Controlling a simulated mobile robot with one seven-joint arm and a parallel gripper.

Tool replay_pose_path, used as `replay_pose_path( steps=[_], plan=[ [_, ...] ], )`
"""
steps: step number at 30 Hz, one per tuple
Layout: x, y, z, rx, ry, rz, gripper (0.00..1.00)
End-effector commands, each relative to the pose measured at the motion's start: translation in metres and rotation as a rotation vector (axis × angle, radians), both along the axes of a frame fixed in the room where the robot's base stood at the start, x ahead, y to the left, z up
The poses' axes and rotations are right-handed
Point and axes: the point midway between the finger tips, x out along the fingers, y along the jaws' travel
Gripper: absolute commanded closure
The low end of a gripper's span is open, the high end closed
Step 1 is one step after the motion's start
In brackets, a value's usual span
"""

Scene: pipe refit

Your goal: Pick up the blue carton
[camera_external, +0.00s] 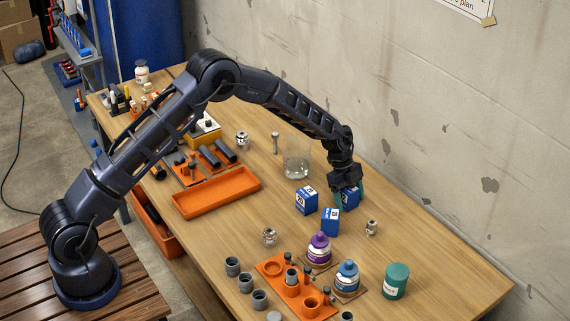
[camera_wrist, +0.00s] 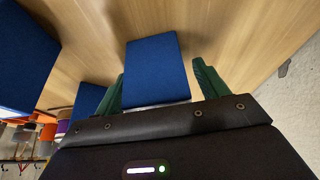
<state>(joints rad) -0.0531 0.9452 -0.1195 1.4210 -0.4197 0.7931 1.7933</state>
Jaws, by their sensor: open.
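Three blue-and-white cartons stand on the wooden table. One blue carton (camera_external: 351,198) is at my gripper (camera_external: 346,203), partly hidden by it. In the wrist view this carton's plain blue face (camera_wrist: 157,66) lies between the two green fingers of my gripper (camera_wrist: 159,72). The fingers are apart, one on each side of the carton's near end. A narrow gap shows at the right finger; contact at the left finger is unclear. The second carton (camera_external: 306,201) stands to the left, and the third carton (camera_external: 330,221) stands in front.
A glass beaker (camera_external: 296,163) stands left of my gripper. A small metal-and-white fitting (camera_external: 371,228), a purple bottle (camera_external: 319,247), a blue bottle (camera_external: 346,277) and a green jar (camera_external: 396,281) stand nearer the front. An orange tray (camera_external: 216,193) lies left. Table to the right is clear.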

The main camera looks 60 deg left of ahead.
Motion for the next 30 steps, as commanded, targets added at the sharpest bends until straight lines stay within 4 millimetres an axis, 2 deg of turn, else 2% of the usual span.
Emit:
replay_pose_path(
  steps=[3, 4, 11, 19, 23, 26, 30],
  plan=[
    [0.000, 0.000, 0.000, 0.000, 0.000, 0.000, 0.27],
    [0.000, 0.000, 0.001, 0.000, 0.000, 0.000, 0.31],
    [0.000, 0.000, 0.001, 0.000, 0.000, 0.000, 0.76],
    [0.000, 0.000, 0.002, 0.000, -0.001, 0.000, 0.76],
    [0.001, 0.000, 0.010, -0.001, -0.002, 0.002, 0.76],
    [0.001, 0.001, 0.025, -0.001, -0.004, 0.002, 0.76],
    [0.001, 0.001, 0.056, -0.001, -0.005, 0.002, 0.76]
  ],
)
